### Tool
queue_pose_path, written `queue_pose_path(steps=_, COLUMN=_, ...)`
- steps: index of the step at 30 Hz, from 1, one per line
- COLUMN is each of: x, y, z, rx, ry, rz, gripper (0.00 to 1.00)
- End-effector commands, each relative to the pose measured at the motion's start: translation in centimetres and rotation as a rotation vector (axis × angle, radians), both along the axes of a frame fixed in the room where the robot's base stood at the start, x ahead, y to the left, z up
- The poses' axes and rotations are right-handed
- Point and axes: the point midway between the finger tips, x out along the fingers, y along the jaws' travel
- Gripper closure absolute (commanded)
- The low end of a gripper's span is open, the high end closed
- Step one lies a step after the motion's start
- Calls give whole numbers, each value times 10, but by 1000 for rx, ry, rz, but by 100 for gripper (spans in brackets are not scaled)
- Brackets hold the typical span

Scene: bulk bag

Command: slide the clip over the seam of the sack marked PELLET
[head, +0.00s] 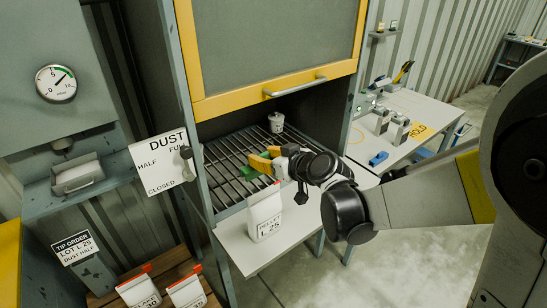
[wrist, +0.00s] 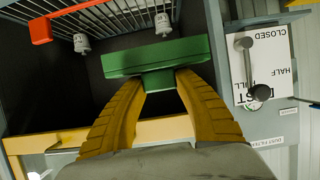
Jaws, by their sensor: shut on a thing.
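My gripper (head: 268,160) has yellow fingers and is shut on the green clip (head: 246,173), a long bar, over the front of the grille. In the wrist view the clip (wrist: 157,55) lies crosswise at the fingertips (wrist: 160,80), gripped by its short stub. The white sack marked PELLET L 25 (head: 265,215) stands upright on the pale shelf in front of the grille, just below the clip. The clip is behind and above the sack's top and looks apart from it. The seam is small in the head view, and the sack cannot be made out in the wrist view.
The cabinet's yellow-framed sash (head: 275,85) hangs above the grille (head: 225,170). A small white jar (head: 276,122) stands at the back. A DUST sign with a lever (head: 165,165) is at left. Two red-topped sacks (head: 140,290) stand below. A side table (head: 405,125) is at right.

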Motion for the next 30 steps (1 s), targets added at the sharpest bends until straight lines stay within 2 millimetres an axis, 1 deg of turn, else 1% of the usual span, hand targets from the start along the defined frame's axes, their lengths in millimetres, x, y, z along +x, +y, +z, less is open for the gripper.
queue_pose_path(steps=30, x=0, y=-1, z=-53, rx=0, ry=0, rz=-1, gripper=92)
